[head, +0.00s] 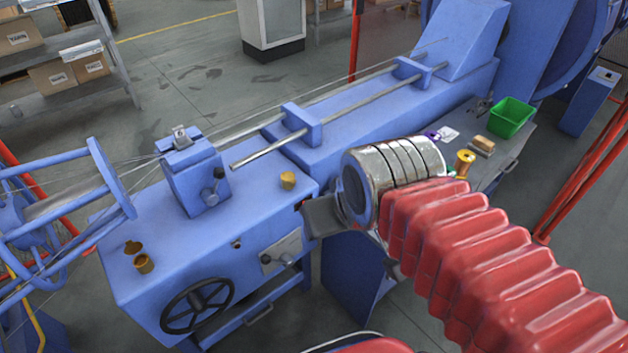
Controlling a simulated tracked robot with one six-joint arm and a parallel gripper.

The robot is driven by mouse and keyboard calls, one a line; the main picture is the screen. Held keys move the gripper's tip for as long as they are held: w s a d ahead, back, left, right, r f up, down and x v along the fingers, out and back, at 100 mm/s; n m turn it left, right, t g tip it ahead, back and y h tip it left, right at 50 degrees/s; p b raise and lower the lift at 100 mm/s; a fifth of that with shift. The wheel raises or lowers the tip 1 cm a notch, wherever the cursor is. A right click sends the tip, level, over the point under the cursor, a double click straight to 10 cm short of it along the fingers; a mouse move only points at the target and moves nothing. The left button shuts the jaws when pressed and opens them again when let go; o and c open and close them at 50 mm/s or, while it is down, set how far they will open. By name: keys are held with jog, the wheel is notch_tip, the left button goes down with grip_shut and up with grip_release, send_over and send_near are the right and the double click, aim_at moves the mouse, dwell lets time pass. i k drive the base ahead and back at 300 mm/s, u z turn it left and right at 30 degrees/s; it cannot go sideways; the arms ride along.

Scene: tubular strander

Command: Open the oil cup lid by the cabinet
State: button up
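Two small brass oil cups stand on the blue machine housing in the head view. The right oil cup (288,181) sits near the housing's right end, and its lid looks shut. The left oil cup (144,263) is near the front left corner; a brass piece (132,247) beside it looks like its lid swung open. My gripper (322,215) shows as a dark grey part beyond my silver wrist, below and right of the right cup and apart from it. Its fingers are mostly hidden, so I cannot tell its opening or whether it holds anything.
A black handwheel (197,305) and a lever plate (282,252) are on the housing's front. A blue clamp block (196,178) and long rods stand behind the cups. A green bin (510,117) is on the right bench. A grey cabinet (272,25) stands at the back.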

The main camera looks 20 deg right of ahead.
aim_at(288, 175)
jog(key=z, duration=0.1)
jog(key=k, duration=1.25)
jog(key=u, duration=0.25)
jog(key=i, duration=0.7)
jog(key=u, duration=0.45)
jog(key=i, duration=0.95)
jog(key=u, duration=0.05)
